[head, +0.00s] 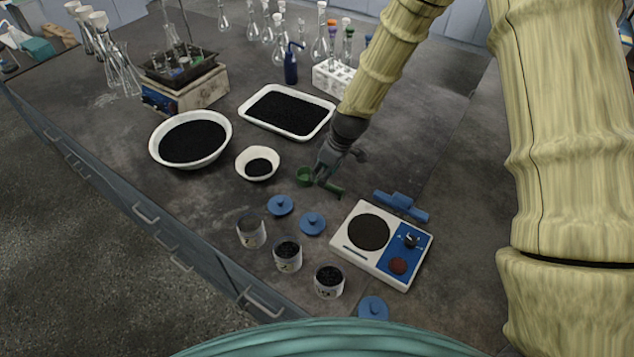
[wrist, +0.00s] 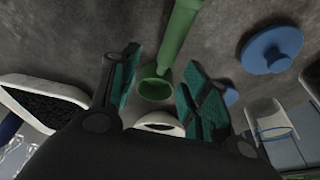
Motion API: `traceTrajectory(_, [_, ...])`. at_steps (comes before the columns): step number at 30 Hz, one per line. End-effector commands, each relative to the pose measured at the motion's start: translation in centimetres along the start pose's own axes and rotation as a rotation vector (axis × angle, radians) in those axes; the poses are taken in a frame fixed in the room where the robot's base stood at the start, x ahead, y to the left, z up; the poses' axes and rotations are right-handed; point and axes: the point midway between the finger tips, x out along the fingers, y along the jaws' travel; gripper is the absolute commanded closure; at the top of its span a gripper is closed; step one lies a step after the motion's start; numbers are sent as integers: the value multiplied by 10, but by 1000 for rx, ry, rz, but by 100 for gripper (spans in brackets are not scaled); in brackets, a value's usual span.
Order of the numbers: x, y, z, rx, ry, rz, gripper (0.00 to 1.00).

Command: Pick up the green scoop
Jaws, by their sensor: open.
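The green scoop (head: 305,175) lies on the dark bench top in the head view, right of the small white bowl (head: 257,164). Its handle points down and to the right. My gripper (head: 325,177) is low over the scoop and hides part of it. In the wrist view the scoop (wrist: 157,85) shows between and beyond the fingers, its round cup nearest and its handle running up. My gripper (wrist: 165,90) is open, with a teal-padded finger on each side. I see no finger touching the scoop.
Blue lids (head: 312,223) and several jars of dark grains (head: 288,253) stand in front of the scoop. A white and blue device (head: 381,243) is at the right. A tray (head: 287,111) and a large bowl (head: 190,139) of dark grains lie behind and left.

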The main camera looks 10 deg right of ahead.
Motion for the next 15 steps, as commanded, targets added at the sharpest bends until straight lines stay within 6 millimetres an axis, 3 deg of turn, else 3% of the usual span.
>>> traceTrajectory(15, [41,-2,2,0,-1,-1,54])
